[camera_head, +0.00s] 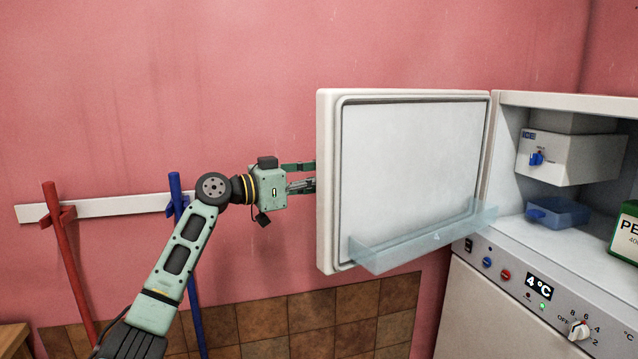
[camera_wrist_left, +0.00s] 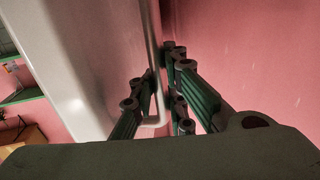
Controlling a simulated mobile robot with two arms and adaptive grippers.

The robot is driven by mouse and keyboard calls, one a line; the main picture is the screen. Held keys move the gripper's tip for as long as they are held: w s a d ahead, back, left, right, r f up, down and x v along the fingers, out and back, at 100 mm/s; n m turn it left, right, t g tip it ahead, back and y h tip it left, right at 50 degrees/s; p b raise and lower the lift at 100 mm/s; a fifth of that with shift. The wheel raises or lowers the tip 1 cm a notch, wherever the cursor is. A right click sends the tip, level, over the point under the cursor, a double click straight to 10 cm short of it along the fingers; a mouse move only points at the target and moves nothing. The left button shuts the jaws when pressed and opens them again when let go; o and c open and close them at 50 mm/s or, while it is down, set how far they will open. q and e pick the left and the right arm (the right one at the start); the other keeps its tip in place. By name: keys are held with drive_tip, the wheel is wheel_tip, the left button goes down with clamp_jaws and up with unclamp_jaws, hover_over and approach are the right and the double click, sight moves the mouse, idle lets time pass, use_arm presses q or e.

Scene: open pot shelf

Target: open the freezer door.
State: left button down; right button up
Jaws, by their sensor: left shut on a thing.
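The freezer door (camera_head: 410,170) is swung wide open to the left in the head view, its white inner panel and clear shelf facing me. The open freezer compartment (camera_head: 510,165) shows to the right of it. My left gripper (camera_head: 312,177) is at the door's far left edge, its fingertips hidden behind the door. In the left wrist view, the fingers (camera_wrist_left: 165,110) close around a pale bar, the door handle (camera_wrist_left: 155,70), beside the door's outer face (camera_wrist_left: 90,70). My right gripper is not in view.
Inside the compartment are a white ice box (camera_head: 570,158), a blue tray (camera_head: 558,212) and a green-white pack (camera_head: 625,235). A control panel (camera_head: 530,290) lies below. Red (camera_head: 70,260) and blue (camera_head: 190,270) poles lean on a white wall rail (camera_head: 110,207) at left.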

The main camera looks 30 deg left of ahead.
use_arm(q)
drive_tip(key=shift+f, duration=0.1)
drive_tip(key=c, duration=1.8)
unclamp_jaws()
drive_tip(key=shift+o, duration=0.2)
drive_tip(key=v, duration=1.2)
